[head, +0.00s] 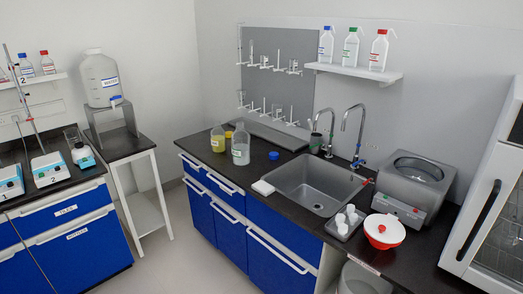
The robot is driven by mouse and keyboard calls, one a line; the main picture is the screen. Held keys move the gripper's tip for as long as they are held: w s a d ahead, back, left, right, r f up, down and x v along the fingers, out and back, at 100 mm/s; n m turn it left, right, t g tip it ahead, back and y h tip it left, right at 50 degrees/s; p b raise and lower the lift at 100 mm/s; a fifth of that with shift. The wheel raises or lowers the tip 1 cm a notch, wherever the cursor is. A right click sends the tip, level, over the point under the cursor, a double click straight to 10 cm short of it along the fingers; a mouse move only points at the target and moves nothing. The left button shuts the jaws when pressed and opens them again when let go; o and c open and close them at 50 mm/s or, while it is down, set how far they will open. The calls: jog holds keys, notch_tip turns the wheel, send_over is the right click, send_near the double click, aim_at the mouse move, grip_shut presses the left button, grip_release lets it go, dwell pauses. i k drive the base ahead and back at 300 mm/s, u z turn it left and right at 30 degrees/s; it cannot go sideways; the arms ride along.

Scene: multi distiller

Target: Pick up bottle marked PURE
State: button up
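I cannot read the word PURE on any bottle at this size. Two bottles stand near the left end of the dark sink counter: a clear or whitish bottle (240,148) with a small label, and just behind and left of it a bottle with yellow liquid (217,139) and a label. Both look uncapped. A blue cap (273,155) lies to the right of the clear bottle and a yellow cap (228,134) lies behind the two bottles. My gripper is not in view.
The counter (205,153) holds a sink (315,185), a white block, a tray of white pieces, a red-and-white bowl (384,231) and a metal bath. Three wash bottles stand on a wall shelf (352,71). A large jug (101,80) stands left. Floor (182,225) between benches is clear.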

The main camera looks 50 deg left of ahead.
aim_at(240, 138)
jog(key=i, duration=0.35)
jog(key=u, duration=1.8)
